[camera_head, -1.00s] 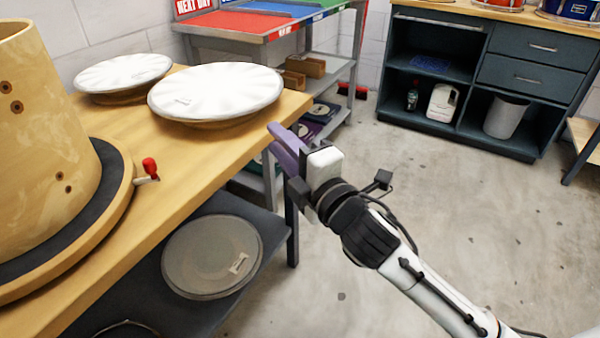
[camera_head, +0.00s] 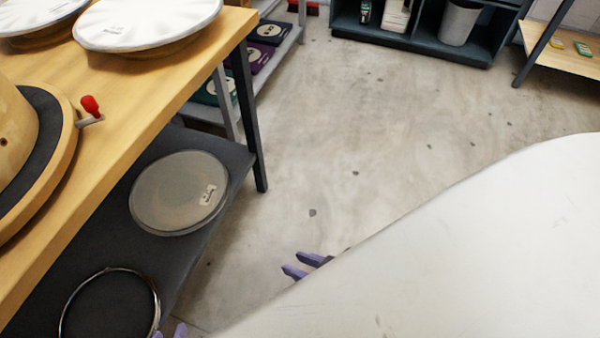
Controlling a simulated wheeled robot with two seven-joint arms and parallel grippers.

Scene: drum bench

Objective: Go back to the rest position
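My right gripper (camera_head: 292,262) shows as two purple fingertips at the lower middle, with a gap between them and nothing in it. It hangs over bare floor, right of the bench. The rest of it is hidden behind a large white surface close to the camera. My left gripper (camera_head: 169,332) shows only as purple fingertips at the bottom edge, set apart, beside the lower shelf. Nothing shows between them, and the rest is out of frame.
The wooden bench (camera_head: 150,83) on the left bears a drum shell (camera_head: 14,135), a red-tipped lever (camera_head: 90,107) and white drumheads (camera_head: 145,22). Its dark lower shelf (camera_head: 95,235) holds a grey drumhead (camera_head: 180,190) and a hoop (camera_head: 155,300). The middle floor is clear.

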